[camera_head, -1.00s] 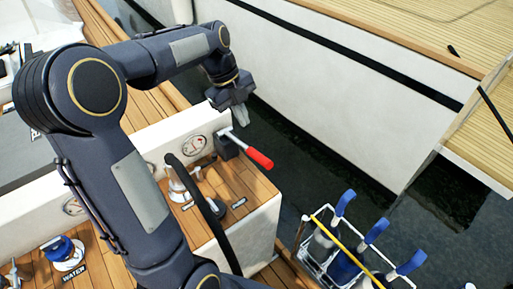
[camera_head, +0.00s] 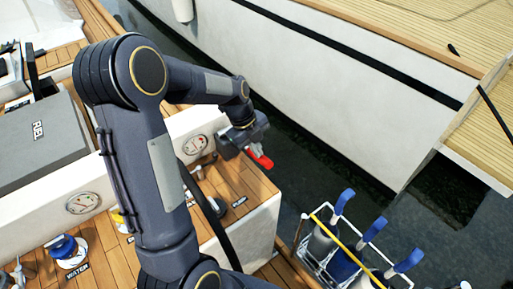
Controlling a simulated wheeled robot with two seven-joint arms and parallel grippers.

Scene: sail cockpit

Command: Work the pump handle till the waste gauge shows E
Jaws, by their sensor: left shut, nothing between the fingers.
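The pump handle has a red grip (camera_head: 262,159) that shows just below my left gripper (camera_head: 254,148). The gripper is shut with nothing held. Its fingers are close over the grip and hide part of it. I cannot tell whether they touch. The pump body is mostly hidden behind my gripper. A round gauge (camera_head: 195,145) is on the white panel left of the pump. A second round gauge (camera_head: 83,203) is farther left. Both are too small to read, and I cannot tell which is the waste gauge. My right gripper is not in view.
A white rack (camera_head: 318,266) with several blue-handled tools stands at the lower right. A blue-capped fitting (camera_head: 65,249) sits by a WATER label at the lower left. A grey hatch (camera_head: 42,140) lies at left. Dark water and another white hull (camera_head: 350,105) are beyond the pump.

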